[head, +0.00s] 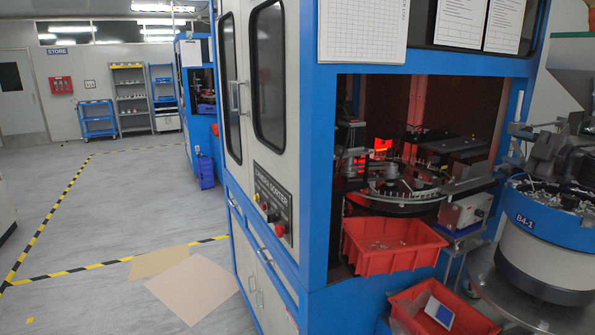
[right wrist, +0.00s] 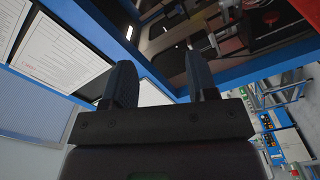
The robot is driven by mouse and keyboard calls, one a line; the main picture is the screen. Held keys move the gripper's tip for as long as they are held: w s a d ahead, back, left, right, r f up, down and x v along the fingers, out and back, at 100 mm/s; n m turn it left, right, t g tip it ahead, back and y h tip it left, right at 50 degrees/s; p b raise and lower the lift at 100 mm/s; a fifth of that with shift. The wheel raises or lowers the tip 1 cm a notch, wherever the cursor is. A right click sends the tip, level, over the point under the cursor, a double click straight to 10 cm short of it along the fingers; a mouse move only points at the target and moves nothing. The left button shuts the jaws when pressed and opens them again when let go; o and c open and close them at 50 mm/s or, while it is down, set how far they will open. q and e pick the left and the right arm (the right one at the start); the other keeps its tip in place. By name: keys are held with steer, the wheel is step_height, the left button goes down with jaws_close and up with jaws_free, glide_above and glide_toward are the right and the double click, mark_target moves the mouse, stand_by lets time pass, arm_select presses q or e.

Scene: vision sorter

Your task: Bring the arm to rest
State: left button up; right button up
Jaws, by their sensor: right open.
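My right gripper (right wrist: 162,72) shows in the right wrist view. Its two dark fingers stand well apart, with nothing between them. Past the fingers are a blue machine frame and white sheets of paper (right wrist: 60,62), so it points at the machine with some space between. The right arm cannot be made out in the head view. My left gripper is in neither view. The blue and white sorter machine (head: 322,200) fills the middle of the head view, its front opening showing a round dial (head: 395,190).
A red bin (head: 392,240) hangs at the machine's front opening. A lower red bin (head: 465,318) holds a blue and white item. A blue bowl feeder (head: 545,228) stands at right. Open floor (head: 90,235) with striped tape and flat cardboard (head: 193,288) lies at left.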

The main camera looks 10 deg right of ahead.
steer(key=s+a+f+m+g+h, duration=0.1)
steer(key=s+a+f+m, duration=0.1)
steer(key=a+f, duration=0.6)
steer(key=s+a+f+m+h, duration=0.1)
steer(key=a+f, duration=0.4)
steer(key=f, duration=0.7)
steer(key=s+a+f+m+g+h, duration=0.1)
steer(key=s+a+f+m, duration=0.1)
steer(key=a+f, duration=0.55)
steer(key=s+a+f+m+g, duration=0.1)
steer(key=s+a+f+m, duration=0.2)
steer(key=s+f, duration=0.4)
steer(key=s+a+f+m+g+h, duration=0.1)
steer(key=s+a+f+m, duration=0.3)
steer(key=s+a+f, duration=0.2)
steer(key=s+a+f+m+g+h, duration=0.1)
steer(key=s+a+f+m, duration=0.2)
steer(key=s+f, duration=0.7)
steer(key=s+a, duration=0.1)
steer(key=s, duration=0.2)
steer(key=shift+a+m+g, duration=0.3)
steer(key=shift+g, duration=0.1)
steer(key=shift+c, duration=0.8)
steer(key=shift+s+d, duration=0.1)
steer(key=shift+s, duration=0.05)
steer(key=shift+c, duration=0.2)
